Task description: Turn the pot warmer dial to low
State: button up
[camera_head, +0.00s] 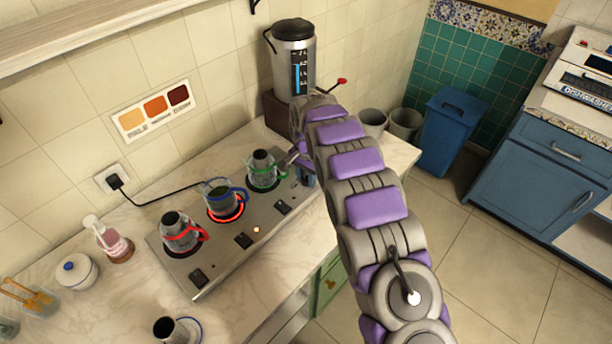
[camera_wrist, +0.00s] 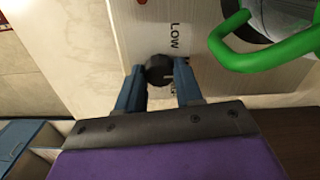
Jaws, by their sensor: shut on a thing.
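The pot warmer (camera_head: 217,262) is a long steel plate on the counter bearing a red-handled pot (camera_head: 177,232), a blue-handled pot (camera_head: 217,196) and a green-handled pot (camera_head: 262,165). The burner under the blue-handled pot glows red. In the wrist view, a round black dial (camera_wrist: 158,70) sits on the plate (camera_wrist: 135,30), with the word LOW (camera_wrist: 175,38) beside it; other lettering is partly covered. My gripper (camera_wrist: 159,78) is shut on this dial, with blue fingers on either side. Its pointer direction cannot be told. In the head view, my arm hides the dial.
A green handle (camera_wrist: 260,58) is close to the right finger in the wrist view. A samovar (camera_head: 292,65) with a red-tipped tap stands behind my arm. Black switches (camera_head: 243,240) line the plate's front. A cup (camera_head: 172,330), sugar bowl (camera_head: 76,271) and pink bottle (camera_head: 115,243) stand left.

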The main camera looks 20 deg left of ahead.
jog(key=shift+c, duration=1.3)
jog(key=shift+r, duration=0.1)
jog(key=shift+n+p, duration=0.3)
jog(key=shift+p, duration=0.15)
jog(key=shift+r+n+p, duration=0.15)
jog(key=shift+n+p, duration=0.4)
jog(key=shift+n, duration=0.05)
jog(key=n+p, duration=0.5)
jog(key=n, duration=0.1)
jog(key=shift+w, duration=0.1)
jog(key=shift+a+n+p, duration=0.1)
jog(key=shift+n+p, duration=1)
jog(key=shift+n, duration=0.9)
